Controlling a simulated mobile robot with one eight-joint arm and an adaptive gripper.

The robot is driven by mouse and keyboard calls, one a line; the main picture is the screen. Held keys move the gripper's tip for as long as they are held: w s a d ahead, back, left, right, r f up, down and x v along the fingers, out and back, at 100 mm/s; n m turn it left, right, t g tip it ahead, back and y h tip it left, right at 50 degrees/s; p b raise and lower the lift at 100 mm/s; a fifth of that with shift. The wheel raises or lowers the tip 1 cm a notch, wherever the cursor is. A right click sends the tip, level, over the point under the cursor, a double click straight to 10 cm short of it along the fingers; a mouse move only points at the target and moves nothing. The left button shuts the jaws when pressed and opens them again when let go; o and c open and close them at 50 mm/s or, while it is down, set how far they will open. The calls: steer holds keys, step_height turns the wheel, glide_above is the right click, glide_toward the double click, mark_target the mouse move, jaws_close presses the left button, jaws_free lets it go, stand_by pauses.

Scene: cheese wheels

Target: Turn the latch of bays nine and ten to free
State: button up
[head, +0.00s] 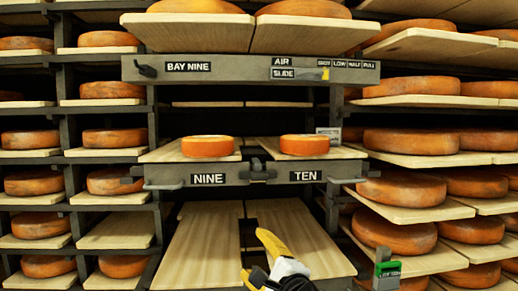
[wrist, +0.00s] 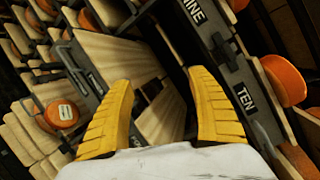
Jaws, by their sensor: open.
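The dark latch (head: 258,171) sits in the middle of the grey front rail (head: 215,174), between the labels NINE and TEN. In the wrist view a dark fitting, apparently this latch (wrist: 222,48), shows on the rail between the same labels; its exact setting is too small to tell. My gripper (head: 256,254) is below and in front of the rail in the head view, apart from the latch. In the wrist view its two yellow fingers (wrist: 162,80) are spread wide with nothing between them.
Two orange cheese wheels (head: 207,146) (head: 304,145) sit on boards behind the rail. An upper rail (head: 236,69) labelled BAY NINE carries an air slide scale. Lower boards (head: 199,245) are bare. Loaded shelves (head: 410,159) stand close at right. A green-topped device (head: 387,270) is at lower right.

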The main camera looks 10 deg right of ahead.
steer(key=w+r+m+t+h+p, duration=0.2)
steer(key=w+r+m+p, duration=0.3)
steer(key=r+m, duration=0.4)
steer(key=m+h+p, duration=0.3)
steer(key=m+p, duration=0.4)
steer(key=m, duration=0.1)
glide_toward(260, 178)
steer(key=w+p, duration=0.1)
steer(key=w, duration=0.9)
steer(key=shift+w+r, duration=0.1)
steer(key=shift+w, duration=0.05)
steer(key=c, duration=1.2)
